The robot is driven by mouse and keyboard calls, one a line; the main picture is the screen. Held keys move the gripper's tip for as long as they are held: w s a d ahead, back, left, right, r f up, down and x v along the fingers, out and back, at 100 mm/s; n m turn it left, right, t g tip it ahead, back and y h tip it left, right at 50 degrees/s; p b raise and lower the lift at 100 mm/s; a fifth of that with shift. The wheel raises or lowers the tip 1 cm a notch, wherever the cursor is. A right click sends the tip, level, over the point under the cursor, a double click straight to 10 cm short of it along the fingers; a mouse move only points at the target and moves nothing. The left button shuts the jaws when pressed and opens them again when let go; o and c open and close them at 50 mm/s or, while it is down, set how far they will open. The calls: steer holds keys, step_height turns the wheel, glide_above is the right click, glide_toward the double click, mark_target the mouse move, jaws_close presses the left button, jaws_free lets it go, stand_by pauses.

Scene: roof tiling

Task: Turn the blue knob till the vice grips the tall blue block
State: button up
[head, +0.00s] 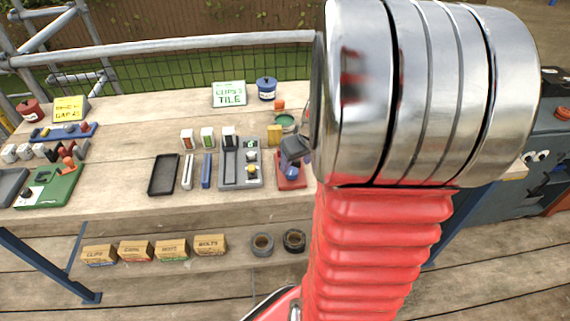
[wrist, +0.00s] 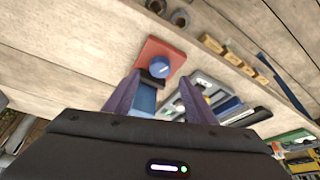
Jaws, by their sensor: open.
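The red vice (head: 292,184) stands near the front edge of the bench, partly hidden by my gripper (head: 297,152). In the wrist view the red vice (wrist: 176,48) lies just beyond my fingertips. Its round blue knob (wrist: 160,66) has a pale mark on top and sits between and slightly beyond the fingertips. The tall blue block (wrist: 144,98) shows between my fingers, next to a dark part of the vice. I cannot tell whether the vice jaws touch it. My gripper (wrist: 160,80) is open, with its two purple fingers apart and nothing held.
A grey tray (head: 240,184) with small parts stands left of the vice, then a blue bar (head: 206,171) and a black tray (head: 163,175). A yellow block (head: 274,134) and a green-topped tin (head: 285,123) stand behind. Boxes (head: 172,249) sit on the lower shelf.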

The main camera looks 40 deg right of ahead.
mark_target(291, 171)
steer(key=shift+x, duration=2.9)
steer(key=c, duration=1)
